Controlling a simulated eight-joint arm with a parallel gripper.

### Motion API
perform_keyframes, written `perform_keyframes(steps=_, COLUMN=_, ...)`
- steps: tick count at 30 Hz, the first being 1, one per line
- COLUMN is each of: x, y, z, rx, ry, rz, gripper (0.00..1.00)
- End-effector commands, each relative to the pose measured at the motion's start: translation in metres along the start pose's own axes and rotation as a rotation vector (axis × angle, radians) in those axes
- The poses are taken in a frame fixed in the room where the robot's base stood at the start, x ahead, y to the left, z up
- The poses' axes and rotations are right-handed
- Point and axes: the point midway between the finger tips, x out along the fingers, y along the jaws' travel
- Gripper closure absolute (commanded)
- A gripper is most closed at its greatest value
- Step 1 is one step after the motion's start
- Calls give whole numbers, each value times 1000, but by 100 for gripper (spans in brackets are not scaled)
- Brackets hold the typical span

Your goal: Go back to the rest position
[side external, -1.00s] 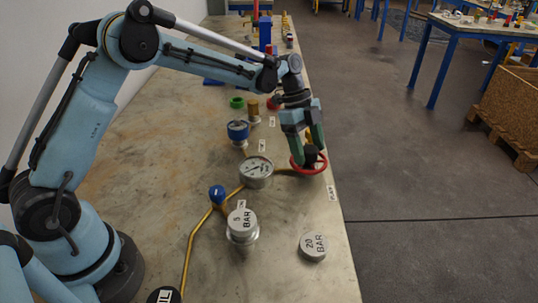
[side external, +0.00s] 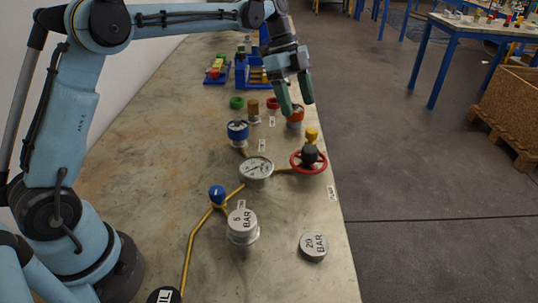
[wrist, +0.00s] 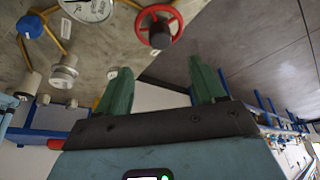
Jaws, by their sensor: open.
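My gripper (side external: 296,108) is open and empty, raised above the bench with its green fingers pointing down. In the wrist view its two fingers (wrist: 163,88) stand apart with nothing between them. The red valve handwheel (side external: 309,161) with its dark hub sits on the bench below and nearer the camera, apart from the fingers. The handwheel also shows in the wrist view (wrist: 172,16), beyond the fingertips.
The bench (side external: 130,160) carries a pressure gauge (side external: 257,168), a blue-knobbed valve (side external: 217,195), a 5 BAR vessel (side external: 243,226) and a 20 BAR cap (side external: 313,246). A blue-capped fitting (side external: 238,132) and orange-ringed fitting (side external: 295,117) stand farther back. Floor is open right of the bench.

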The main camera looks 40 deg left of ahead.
Motion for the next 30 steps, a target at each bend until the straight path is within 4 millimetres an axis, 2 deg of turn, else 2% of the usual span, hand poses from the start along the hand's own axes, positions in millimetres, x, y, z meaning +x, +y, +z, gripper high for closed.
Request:
perform_keyframes(steps=8, x=-1, y=1, z=0, rx=-8, ry=-2, rz=-3, gripper=31)
perform_keyframes(steps=13, x=-10, y=15, z=-5, rx=-120, ry=-32, rz=-48, gripper=31)
perform_keyframes(steps=22, x=-30, y=72, z=-10, rx=-525, ry=-91, rz=-241, gripper=31)
perform_keyframes(steps=30, x=-29, y=129, z=-3, rx=-874, ry=-61, rz=-446, gripper=31)
